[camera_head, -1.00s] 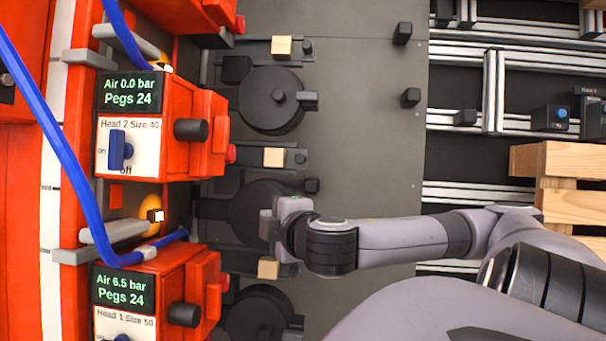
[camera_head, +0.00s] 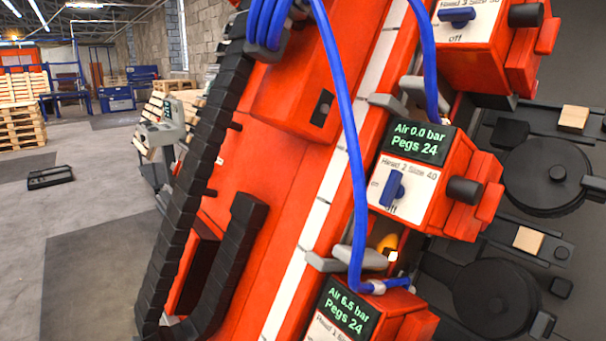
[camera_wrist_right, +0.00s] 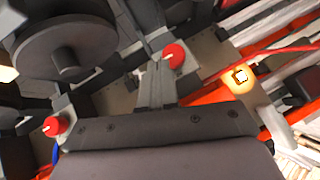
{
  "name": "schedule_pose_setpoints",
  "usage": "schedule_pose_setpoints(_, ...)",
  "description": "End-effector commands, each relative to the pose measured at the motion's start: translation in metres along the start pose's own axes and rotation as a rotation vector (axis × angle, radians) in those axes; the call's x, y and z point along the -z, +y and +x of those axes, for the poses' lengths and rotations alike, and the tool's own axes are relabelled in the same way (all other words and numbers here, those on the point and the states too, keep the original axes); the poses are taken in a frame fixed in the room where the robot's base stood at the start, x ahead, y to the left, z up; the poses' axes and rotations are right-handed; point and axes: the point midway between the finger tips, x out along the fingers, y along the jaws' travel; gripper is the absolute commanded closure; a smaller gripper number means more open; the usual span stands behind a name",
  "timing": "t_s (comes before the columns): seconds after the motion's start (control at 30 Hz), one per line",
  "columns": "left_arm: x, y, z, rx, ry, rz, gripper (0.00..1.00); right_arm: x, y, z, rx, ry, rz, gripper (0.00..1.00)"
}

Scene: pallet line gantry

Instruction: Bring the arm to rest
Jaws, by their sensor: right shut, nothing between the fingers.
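My right gripper (camera_wrist_right: 155,82) shows in the right wrist view, its grey fingers together with nothing between them. Beyond it are a dark round disc (camera_wrist_right: 65,48) at the upper left and two red knobs, one (camera_wrist_right: 174,56) beside the fingers and one (camera_wrist_right: 55,126) at the lower left. Whether the fingers touch anything there I cannot tell. Neither of my arms shows in the head view. That view holds the orange gantry (camera_head: 255,190) with the Head 2 box (camera_head: 425,185), reading Air 0.0 bar, and the Head 1 box (camera_head: 350,310), reading Air 6.5 bar.
Blue hoses (camera_head: 350,130) run down along the gantry, beside a black cable chain (camera_head: 190,180). Dark round discs (camera_head: 548,175) and wooden blocks (camera_head: 528,240) lie at the right. Open grey floor (camera_head: 85,225) is at the left, with stacked pallets (camera_head: 20,128) farther back.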

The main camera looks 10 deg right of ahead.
Motion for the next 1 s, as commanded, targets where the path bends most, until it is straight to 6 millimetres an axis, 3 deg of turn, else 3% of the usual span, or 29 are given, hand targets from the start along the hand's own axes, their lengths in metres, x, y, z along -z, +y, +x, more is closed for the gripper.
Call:
schedule_pose_setpoints(0.03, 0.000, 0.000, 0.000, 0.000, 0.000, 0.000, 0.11, -0.006, -0.021, 0.006, 0.041, 0.007, 0.052, 1.00)
schedule_pose_setpoints(0.27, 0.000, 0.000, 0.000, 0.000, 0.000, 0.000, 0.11, -0.024, -0.100, 0.018, 0.168, 0.052, 0.263, 1.00)
schedule_pose_setpoints(0.6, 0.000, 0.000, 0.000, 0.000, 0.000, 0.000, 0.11, -0.049, -0.208, 0.008, 0.264, 0.070, 0.590, 1.00)
schedule_pose_setpoints(0.8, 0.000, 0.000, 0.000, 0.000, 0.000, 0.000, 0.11, -0.056, -0.241, -0.002, 0.270, 0.066, 0.698, 1.00)
schedule_pose_setpoints(1.0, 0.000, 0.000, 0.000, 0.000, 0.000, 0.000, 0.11, -0.057, -0.247, -0.004, 0.269, 0.067, 0.720, 1.00)
